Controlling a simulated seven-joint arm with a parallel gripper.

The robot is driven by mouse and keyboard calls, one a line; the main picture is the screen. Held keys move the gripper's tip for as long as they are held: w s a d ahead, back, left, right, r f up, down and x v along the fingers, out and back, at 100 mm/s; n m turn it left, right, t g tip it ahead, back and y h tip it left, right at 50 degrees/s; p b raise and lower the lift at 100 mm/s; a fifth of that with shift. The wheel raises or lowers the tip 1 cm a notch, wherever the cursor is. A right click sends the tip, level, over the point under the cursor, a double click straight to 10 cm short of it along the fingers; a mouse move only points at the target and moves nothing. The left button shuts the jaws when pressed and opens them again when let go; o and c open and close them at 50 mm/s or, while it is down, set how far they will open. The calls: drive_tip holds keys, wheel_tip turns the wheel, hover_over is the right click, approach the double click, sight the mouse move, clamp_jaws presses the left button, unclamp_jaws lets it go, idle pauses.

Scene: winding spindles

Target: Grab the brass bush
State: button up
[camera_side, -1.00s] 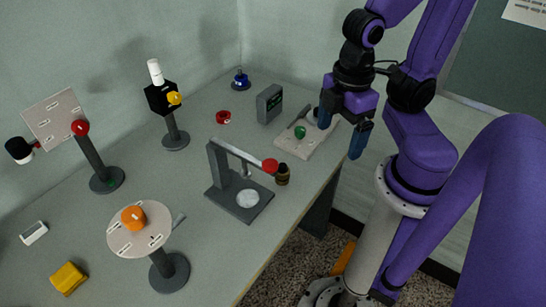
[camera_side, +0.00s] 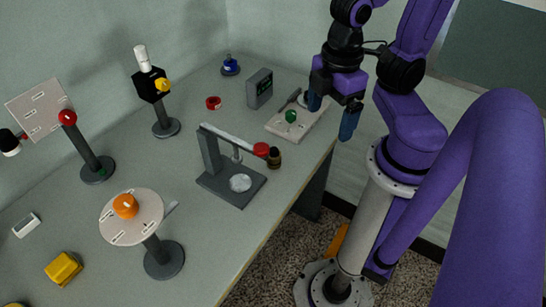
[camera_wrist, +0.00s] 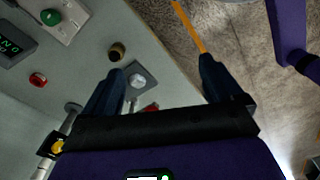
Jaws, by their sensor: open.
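The brass bush, a small dark cylinder with a brass-brown tone (camera_side: 274,157), stands on the table near its front edge, beside the red-ended arm of a grey stand. In the wrist view the brass bush (camera_wrist: 116,52) shows just beyond the left fingertip, with its round top visible. My gripper (camera_side: 331,113) is open and empty, up and to the right of the bush in the side view, near the table's right end. In the wrist view my gripper (camera_wrist: 161,68) has its blue fingers wide apart. Neither finger touches the bush.
The grey stand (camera_side: 212,155) with a pale disc on its base is close to the bush. A pale board (camera_side: 303,125) with a green knob lies behind it.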

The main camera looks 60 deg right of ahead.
drive_tip(key=c, duration=0.4)
drive_tip(key=n+t+h, duration=0.9)
drive_tip(key=n+h, duration=0.1)
drive_tip(key=n, duration=0.4)
approach(275, 156)
drive_tip(key=x, duration=0.7)
drive_tip(key=shift+d+f, duration=0.2)
drive_tip(key=shift+f, duration=0.2)
drive_tip(key=shift+w+r+x, duration=0.15)
drive_tip(key=shift+x, duration=1.15)
drive_tip(key=shift+w+r+x, duration=0.1)
drive_tip(key=shift+r+x, duration=0.1)
drive_tip(key=shift+x, duration=1.05)
